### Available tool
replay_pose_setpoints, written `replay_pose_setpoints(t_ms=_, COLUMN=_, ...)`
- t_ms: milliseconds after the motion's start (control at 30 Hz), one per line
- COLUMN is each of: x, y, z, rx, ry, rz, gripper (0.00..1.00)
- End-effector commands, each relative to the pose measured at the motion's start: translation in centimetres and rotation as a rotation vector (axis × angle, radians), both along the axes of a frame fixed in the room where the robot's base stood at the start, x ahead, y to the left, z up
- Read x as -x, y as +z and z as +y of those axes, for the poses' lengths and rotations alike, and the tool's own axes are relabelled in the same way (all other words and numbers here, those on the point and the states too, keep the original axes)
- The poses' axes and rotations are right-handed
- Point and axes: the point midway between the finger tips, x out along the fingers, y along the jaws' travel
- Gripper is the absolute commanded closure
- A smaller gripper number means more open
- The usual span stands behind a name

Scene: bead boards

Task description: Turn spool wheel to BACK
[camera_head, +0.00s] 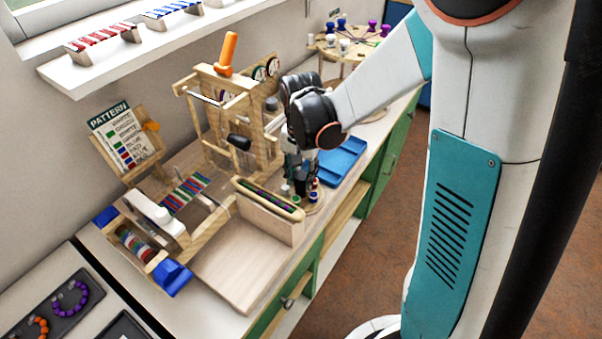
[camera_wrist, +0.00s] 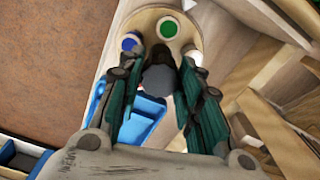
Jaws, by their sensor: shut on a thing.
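The spool wheel, a round light wooden disc (camera_head: 316,208), sits under my gripper (camera_head: 300,183) beside the narrow wooden box in the head view. The fingers and knob hide part of the disc. I cannot read any BACK mark.
A blue tray (camera_head: 342,158) lies right of the wheel. The wooden box (camera_head: 270,222) with coloured beads stands close on its left, and a tall wooden frame (camera_head: 228,118) rises behind. A pattern stand (camera_head: 125,140) is farther left. Another round stand with spools (camera_head: 350,48) is beyond my arm.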

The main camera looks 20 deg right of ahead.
Motion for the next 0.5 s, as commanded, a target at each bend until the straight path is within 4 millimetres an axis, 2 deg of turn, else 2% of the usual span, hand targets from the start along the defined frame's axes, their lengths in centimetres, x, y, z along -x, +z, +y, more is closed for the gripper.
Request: replay_pose_setpoints(t_ms=500, x=-0.06, y=0.03, z=0.00, rx=0.000, ry=0.490, rz=-0.001, gripper=0.91)
